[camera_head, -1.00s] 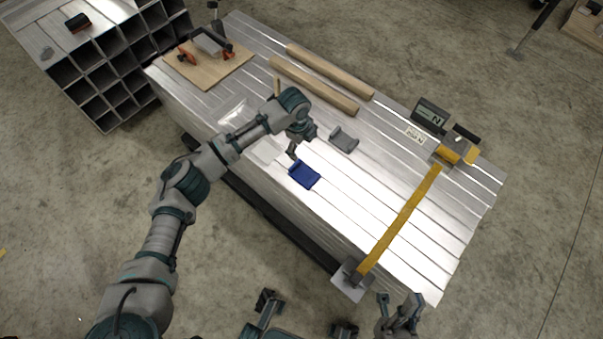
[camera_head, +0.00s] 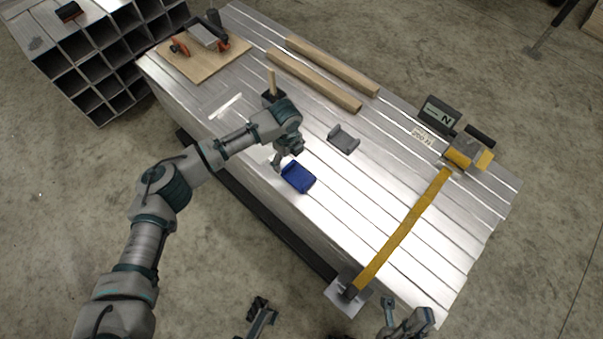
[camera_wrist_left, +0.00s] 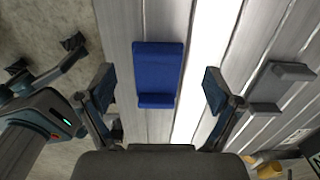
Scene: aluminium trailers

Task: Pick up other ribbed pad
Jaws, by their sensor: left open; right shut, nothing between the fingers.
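A blue ribbed pad (camera_head: 299,178) lies on the metal table near its front edge. It also shows in the left wrist view (camera_wrist_left: 158,72), ahead of and between the fingers. A similar grey pad (camera_head: 343,140) lies further back and right, and in the left wrist view (camera_wrist_left: 283,85) it is outside the right finger. My left gripper (camera_head: 283,163) is open just beside the blue pad in the head view; in the left wrist view (camera_wrist_left: 160,90) its fingers are apart and nothing is between them. My right gripper (camera_head: 403,318) is shut and empty at the bottom, partly cut off.
A yellow strip (camera_head: 405,230) lies across the table to the right. A dark box with a display (camera_head: 437,112) and a yellow-grey block (camera_head: 465,153) stand behind it. Two wooden bars (camera_head: 315,80) and a board (camera_head: 205,57) with tools lie at the back left.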

